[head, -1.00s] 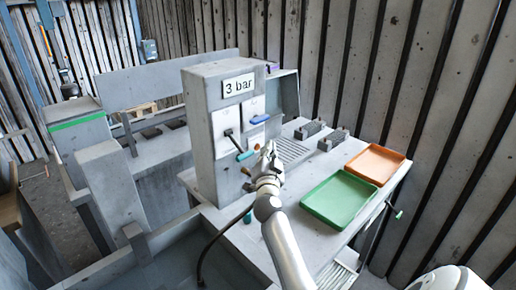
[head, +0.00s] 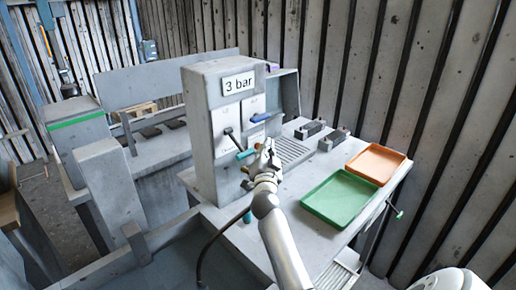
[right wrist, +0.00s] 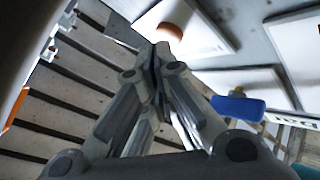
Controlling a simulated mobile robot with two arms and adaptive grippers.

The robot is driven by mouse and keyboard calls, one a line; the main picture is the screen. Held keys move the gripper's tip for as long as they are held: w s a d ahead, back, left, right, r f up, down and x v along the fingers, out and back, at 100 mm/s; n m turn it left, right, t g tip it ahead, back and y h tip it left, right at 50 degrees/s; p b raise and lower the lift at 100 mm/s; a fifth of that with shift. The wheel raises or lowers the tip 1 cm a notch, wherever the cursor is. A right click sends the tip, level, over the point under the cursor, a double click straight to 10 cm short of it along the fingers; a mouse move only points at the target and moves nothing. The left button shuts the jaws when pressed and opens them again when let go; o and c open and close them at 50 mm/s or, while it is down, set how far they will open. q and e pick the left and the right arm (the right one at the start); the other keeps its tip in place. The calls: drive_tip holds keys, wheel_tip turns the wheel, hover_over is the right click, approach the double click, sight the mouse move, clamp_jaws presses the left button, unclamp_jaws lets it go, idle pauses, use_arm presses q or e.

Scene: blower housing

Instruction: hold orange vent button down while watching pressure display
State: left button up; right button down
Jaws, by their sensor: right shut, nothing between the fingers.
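The pressure display (head: 238,84) at the top of the grey panel housing reads "3 bar". The orange button (right wrist: 170,33) shows in the right wrist view as a round cap on a white plate. In the head view it is mostly hidden by my gripper. My right gripper (head: 266,147) is shut and empty, close in front of the panel. In the right wrist view, the fingertips (right wrist: 160,55) lie just below the button in the picture. I cannot tell whether they touch it. My left gripper is not in view.
A blue handle (head: 261,117), a black lever (head: 232,139) and a teal handle (head: 246,154) stick out of the panel near my gripper. A green tray (head: 342,199) and an orange tray (head: 375,163) lie on the bench to the right. A dark hose hangs below.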

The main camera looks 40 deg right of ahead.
drive_tip(key=shift+w+b, duration=0.35)
drive_tip(key=shift+b, duration=0.15)
idle(0.4)
drive_tip(key=shift+s, duration=0.15)
idle(2.8)
drive_tip(key=shift+s, duration=0.65)
drive_tip(key=shift+s+d+p, duration=0.15)
drive_tip(key=shift+s+p, duration=0.3)
drive_tip(key=shift+s, duration=0.8)
drive_tip(key=shift+s+d+p, duration=0.1)
drive_tip(key=shift+s+p, duration=0.3)
drive_tip(key=shift+s, duration=0.85)
